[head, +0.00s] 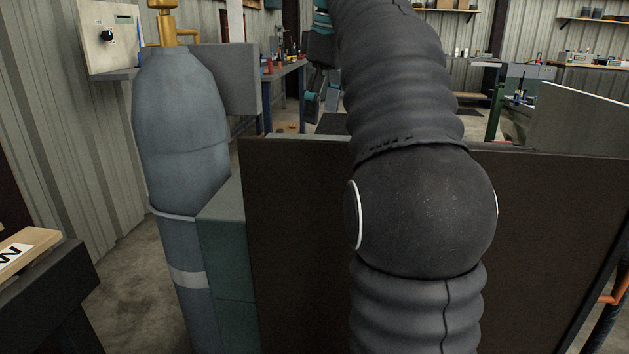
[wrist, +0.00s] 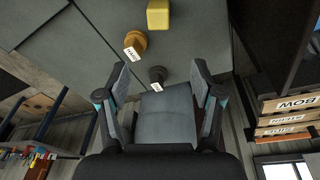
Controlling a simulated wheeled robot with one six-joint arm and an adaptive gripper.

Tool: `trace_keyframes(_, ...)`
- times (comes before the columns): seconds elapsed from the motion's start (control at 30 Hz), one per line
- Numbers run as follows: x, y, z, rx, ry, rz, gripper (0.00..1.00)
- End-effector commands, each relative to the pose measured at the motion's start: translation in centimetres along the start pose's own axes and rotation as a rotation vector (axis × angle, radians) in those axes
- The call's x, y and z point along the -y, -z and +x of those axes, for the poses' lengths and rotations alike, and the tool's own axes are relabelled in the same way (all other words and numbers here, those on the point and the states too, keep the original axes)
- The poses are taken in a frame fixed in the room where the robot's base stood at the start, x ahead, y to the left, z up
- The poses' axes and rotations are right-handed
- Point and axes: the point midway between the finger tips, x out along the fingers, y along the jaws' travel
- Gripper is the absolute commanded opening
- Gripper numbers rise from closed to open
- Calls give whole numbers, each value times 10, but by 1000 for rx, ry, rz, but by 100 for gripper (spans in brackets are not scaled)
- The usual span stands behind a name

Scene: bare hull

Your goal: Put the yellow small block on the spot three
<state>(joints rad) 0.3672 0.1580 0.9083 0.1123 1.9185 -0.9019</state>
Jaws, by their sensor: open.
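The yellow block (wrist: 158,14) lies on a grey surface (wrist: 90,22) at the top of the wrist view, partly cut by the frame edge. My gripper (wrist: 158,68) is open and empty, with its two fingers spread wide. The block is beyond the fingertips, apart from them. In the head view my own arm blocks much of the middle, and only teal and black parts of my gripper (head: 318,88) show beside it. I cannot make out a marked spot three in either view.
An orange-brown round piece with a white label (wrist: 134,43) and a dark labelled piece (wrist: 157,74) are near the fingertips in the wrist view. Labelled wooden boards (wrist: 290,104) are at right. A large dark panel (head: 300,230) stands in front in the head view.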

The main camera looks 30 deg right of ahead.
Motion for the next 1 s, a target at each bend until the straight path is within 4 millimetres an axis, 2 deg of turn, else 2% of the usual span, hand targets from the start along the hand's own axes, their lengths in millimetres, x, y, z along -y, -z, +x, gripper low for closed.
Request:
trace_keyframes(0.1,-8,-10,-2,18,46,2,67)
trace_keyframes(0.27,-8,-13,4,26,66,1,67)
trace_keyframes(0.43,-6,-14,24,28,68,2,67)
trace_keyframes(0.5,-5,-15,39,28,68,2,67)
trace_keyframes(0.7,-4,-15,69,27,65,2,67)
trace_keyframes(1.0,-3,-16,89,27,65,2,67)
